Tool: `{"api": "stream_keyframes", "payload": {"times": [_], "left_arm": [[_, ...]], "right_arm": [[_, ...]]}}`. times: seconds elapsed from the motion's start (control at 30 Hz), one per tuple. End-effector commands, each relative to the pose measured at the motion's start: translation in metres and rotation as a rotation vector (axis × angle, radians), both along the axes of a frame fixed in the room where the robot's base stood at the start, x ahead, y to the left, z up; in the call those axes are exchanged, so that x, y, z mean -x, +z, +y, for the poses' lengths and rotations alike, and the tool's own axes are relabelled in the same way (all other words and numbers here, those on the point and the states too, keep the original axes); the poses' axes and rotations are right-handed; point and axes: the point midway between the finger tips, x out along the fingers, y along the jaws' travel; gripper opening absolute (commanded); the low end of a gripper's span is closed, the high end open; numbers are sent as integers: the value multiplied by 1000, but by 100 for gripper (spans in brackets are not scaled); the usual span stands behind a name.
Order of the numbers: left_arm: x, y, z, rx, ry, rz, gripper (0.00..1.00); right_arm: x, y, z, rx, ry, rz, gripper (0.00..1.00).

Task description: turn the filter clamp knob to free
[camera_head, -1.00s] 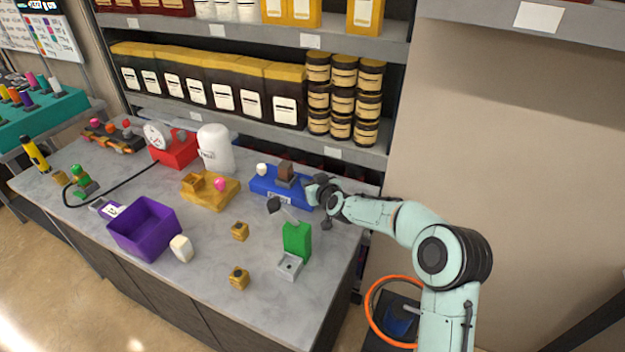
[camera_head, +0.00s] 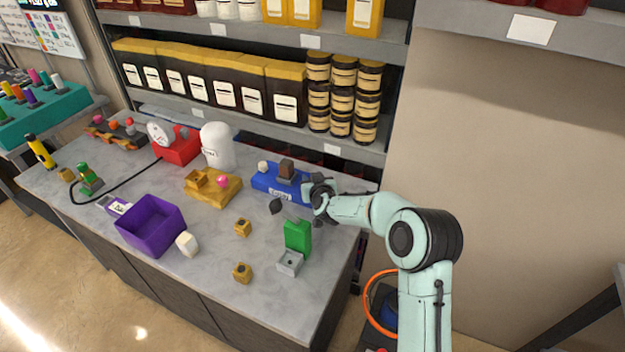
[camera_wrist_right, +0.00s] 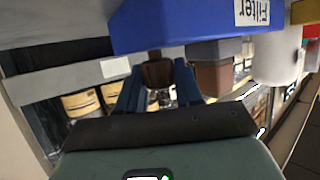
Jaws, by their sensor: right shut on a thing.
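The blue filter block (camera_head: 272,181) stands at the back right of the bench, with a grey-and-brown clamp part (camera_head: 286,170) on top. In the right wrist view the block (camera_wrist_right: 185,25) appears upside down with its "Filter" label. A brown knob (camera_wrist_right: 157,73) sits between my right fingertips beside the block. My right gripper (camera_head: 309,190) is at the block's right end and is shut on this knob (camera_wrist_right: 157,88). In the head view the gripper hides the knob, so its turn angle cannot be read. My left gripper is not in view.
A green part with a grey lever (camera_head: 297,236) stands just in front of my right gripper. A yellow base with a pink knob (camera_head: 215,188), a white dome (camera_head: 217,147) and a purple bin (camera_head: 150,228) are to the left. Shelves with jars (camera_head: 343,95) rise behind.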

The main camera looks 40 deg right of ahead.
Motion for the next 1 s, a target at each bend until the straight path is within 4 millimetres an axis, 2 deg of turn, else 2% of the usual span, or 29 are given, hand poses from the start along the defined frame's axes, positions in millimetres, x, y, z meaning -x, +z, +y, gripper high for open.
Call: {"api": "stream_keyframes", "payload": {"times": [0.03,0.1,0.4,0.53,1.0], "left_arm": [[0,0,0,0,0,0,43],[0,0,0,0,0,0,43],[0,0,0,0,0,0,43],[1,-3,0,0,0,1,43],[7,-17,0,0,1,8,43]], "right_arm": [[-1,3,-1,4,-2,-7,38],[-1,3,-1,3,-1,-6,56],[1,2,0,1,0,-3,56],[9,6,4,2,0,-2,56],[89,42,41,3,-1,-5,56]]}}
